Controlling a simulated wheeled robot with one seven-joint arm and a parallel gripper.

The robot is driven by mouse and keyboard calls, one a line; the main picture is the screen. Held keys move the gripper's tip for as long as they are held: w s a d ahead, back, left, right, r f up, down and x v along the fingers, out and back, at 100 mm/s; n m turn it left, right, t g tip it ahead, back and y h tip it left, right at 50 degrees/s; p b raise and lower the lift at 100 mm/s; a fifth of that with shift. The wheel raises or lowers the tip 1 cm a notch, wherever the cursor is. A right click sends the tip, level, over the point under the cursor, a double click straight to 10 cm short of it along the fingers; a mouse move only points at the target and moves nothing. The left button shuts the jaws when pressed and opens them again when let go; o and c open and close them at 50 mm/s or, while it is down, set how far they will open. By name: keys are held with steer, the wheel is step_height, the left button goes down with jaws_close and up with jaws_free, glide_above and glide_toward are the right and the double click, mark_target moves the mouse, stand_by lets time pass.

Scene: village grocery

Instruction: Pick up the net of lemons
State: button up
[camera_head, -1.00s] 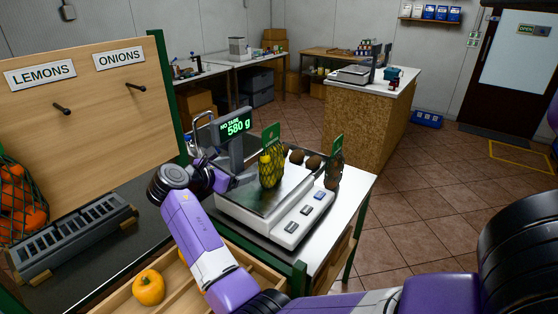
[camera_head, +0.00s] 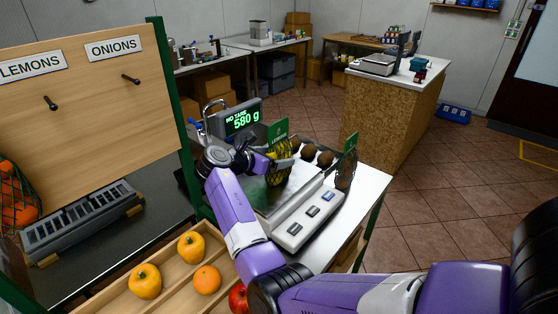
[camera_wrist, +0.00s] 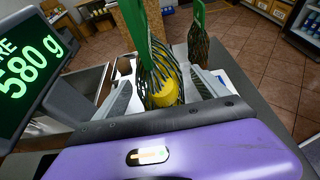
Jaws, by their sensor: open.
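The net of lemons (camera_head: 279,167) stands upright on the scale plate, yellow fruit in a dark net with a green tag on top. In the wrist view the net of lemons (camera_wrist: 163,90) sits between the two fingers of my gripper (camera_wrist: 160,97). The fingers are apart, one on each side of it; I cannot tell if either touches it. In the head view my gripper (camera_head: 268,163) reaches the net from the left, low over the scale. The scale (camera_head: 297,228) has a display (camera_head: 241,119) reading 580 g.
A second net with a green tag (camera_head: 346,168) holds brown produce right of the lemons, with loose brown items (camera_head: 316,156) nearby. A board with LEMONS and ONIONS labels and two pegs (camera_head: 50,102) stands left. A wooden tray (camera_head: 172,281) holds fruit in front.

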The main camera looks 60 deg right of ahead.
steer(key=shift+x, duration=0.95)
jaws_close()
steer(key=shift+r, duration=0.1)
